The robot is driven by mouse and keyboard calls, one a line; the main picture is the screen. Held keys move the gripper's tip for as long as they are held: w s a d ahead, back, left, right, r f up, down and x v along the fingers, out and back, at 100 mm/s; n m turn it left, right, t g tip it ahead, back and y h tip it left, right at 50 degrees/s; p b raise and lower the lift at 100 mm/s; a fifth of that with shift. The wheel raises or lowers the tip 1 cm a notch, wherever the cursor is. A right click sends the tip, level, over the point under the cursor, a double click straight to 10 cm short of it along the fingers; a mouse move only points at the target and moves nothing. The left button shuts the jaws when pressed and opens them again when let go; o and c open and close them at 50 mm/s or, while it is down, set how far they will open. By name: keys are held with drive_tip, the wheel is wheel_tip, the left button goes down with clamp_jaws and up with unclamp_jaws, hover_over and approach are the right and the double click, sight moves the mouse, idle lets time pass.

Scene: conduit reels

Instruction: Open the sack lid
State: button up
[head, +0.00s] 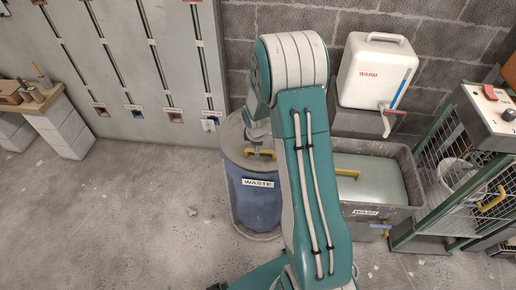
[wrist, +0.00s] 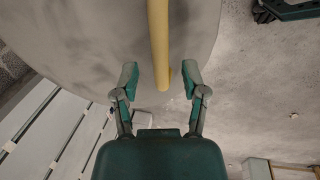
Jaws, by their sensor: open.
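A blue bin (head: 255,206) labelled WASTE stands on the floor, left of my arm in the head view. Its round grey lid (head: 234,140) is on top and looks closed. A yellow handle (head: 262,153) crosses the lid near its front. The lid (wrist: 90,40) also fills the upper part of the wrist view. My gripper (wrist: 160,76) is open. The near end of the yellow handle (wrist: 158,35) lies between its two fingers in that picture, with a gap on each side. In the head view my arm hides part of the lid. I cannot tell the fingers' height above the handle.
A grey tub (head: 385,205) labelled WASH stands to the right, with a pale lid and yellow handle. A white WARM tank (head: 375,72) is above it. A wire-mesh rack (head: 455,165) stands far right. A grey panel (head: 120,70) is behind left.

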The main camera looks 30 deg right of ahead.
drive_tip(key=shift+w+d+f, duration=0.1)
drive_tip(key=shift+d+f, duration=0.05)
drive_tip(key=shift+f, duration=0.55)
clamp_jaws()
drive_tip(key=shift+r, duration=0.2)
